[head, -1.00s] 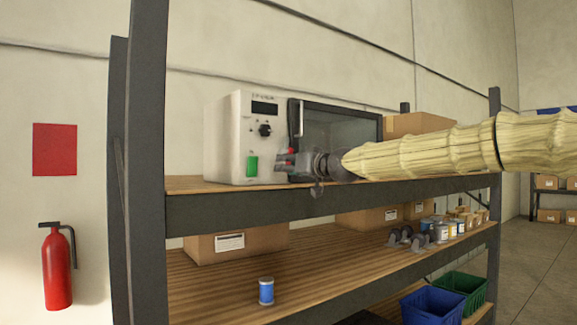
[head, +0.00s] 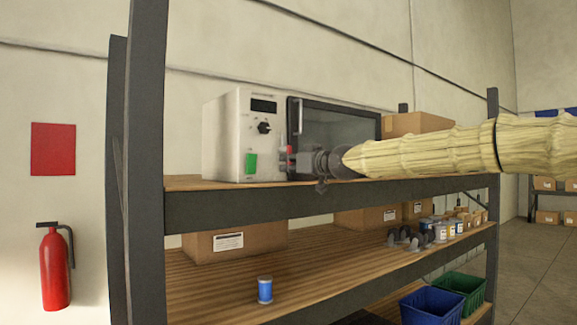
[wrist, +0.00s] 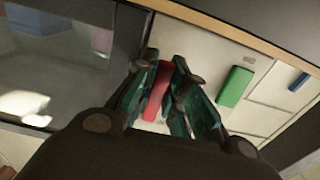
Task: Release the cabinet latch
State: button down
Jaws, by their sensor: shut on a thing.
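The cabinet is a white-fronted box (head: 228,140) with a dark glass door (head: 345,125) on the upper shelf. A red latch (wrist: 157,92) shows between my fingers in the wrist view, and a small bit of red (head: 289,149) shows in the head view. My gripper (wrist: 160,95) is shut on the red latch, beside the door's edge; in the head view my gripper (head: 290,162) is at the lower right of the control panel. The fingers hide part of the latch. A green switch (wrist: 235,87) is beside it, apart from the fingers.
A dark vertical handle (head: 295,117) is on the door's left edge, above my gripper. A black knob (head: 264,127) is on the panel. The shelf post (head: 148,170) stands to the left. A cardboard box (head: 415,123) is behind my arm.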

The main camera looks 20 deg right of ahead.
jog(key=c, duration=1.4)
grip_release()
jog(key=shift+d, duration=0.1)
jog(key=shift+c, duration=0.2)
jog(key=v, duration=0.7)
jog(key=shift+s+d, duration=0.15)
jog(key=shift+s, duration=0.1)
